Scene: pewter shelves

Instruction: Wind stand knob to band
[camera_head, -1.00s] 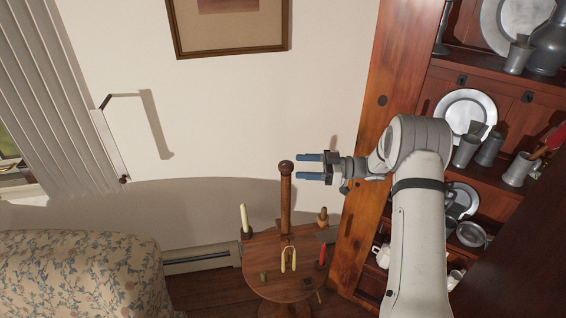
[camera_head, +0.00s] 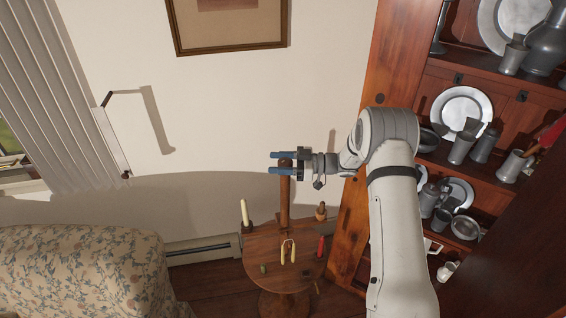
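The wooden stand has a round top (camera_head: 265,243) and an upright dark wooden post (camera_head: 284,203). In the earlier view the post ends in a rounded knob; now my gripper (camera_head: 271,163) overlaps that end. Its two blue fingers point left, one above the other, with a gap between them. The knob (camera_head: 286,162) shows partly between the fingers, but I cannot tell whether it lies between them or behind them. A smaller wooden turned piece (camera_head: 321,212) stands at the right of the top. I cannot make out a band clearly.
On the stand are a cream candle (camera_head: 244,212), a red candle (camera_head: 321,246) and a pale yellow looped pair (camera_head: 288,251). A wooden cabinet (camera_head: 381,95) with pewter stands right, a floral sofa (camera_head: 80,270) left.

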